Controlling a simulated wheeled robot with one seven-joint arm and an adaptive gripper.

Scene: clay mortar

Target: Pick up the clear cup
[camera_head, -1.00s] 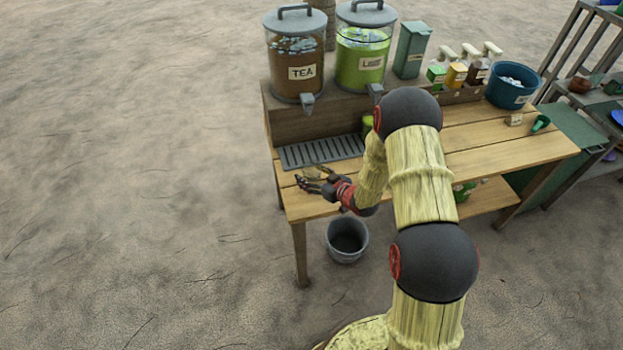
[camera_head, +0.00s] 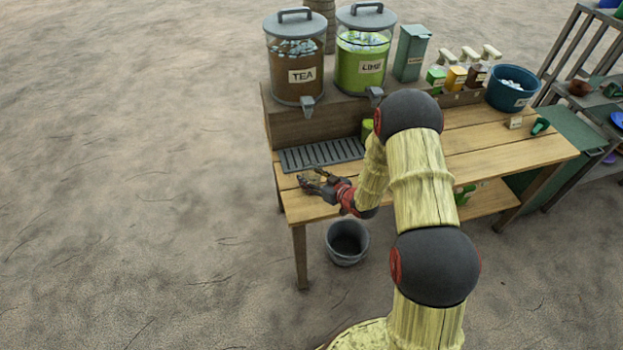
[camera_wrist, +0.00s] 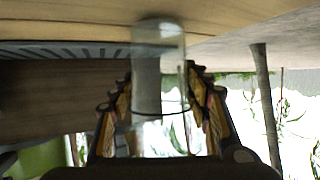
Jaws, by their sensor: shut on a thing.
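The clear cup (camera_wrist: 159,70) stands between the two fingers of my gripper (camera_wrist: 160,98) in the wrist view, which shows the scene upside down. The fingers press on its sides from left and right. In the head view my gripper (camera_head: 318,182) is at the left front of the wooden table (camera_head: 306,211), just in front of the grey drip tray. The cup is hard to make out there, small and partly hidden by the fingers. I cannot tell whether its base touches the table.
The grey drip tray (camera_head: 322,153) lies behind my gripper. The TEA dispenser (camera_head: 292,67) and the green lime dispenser (camera_head: 361,62) stand on a raised shelf. A blue tub (camera_head: 513,90) is at the back right. A grey bucket (camera_head: 346,243) stands on the ground below the table.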

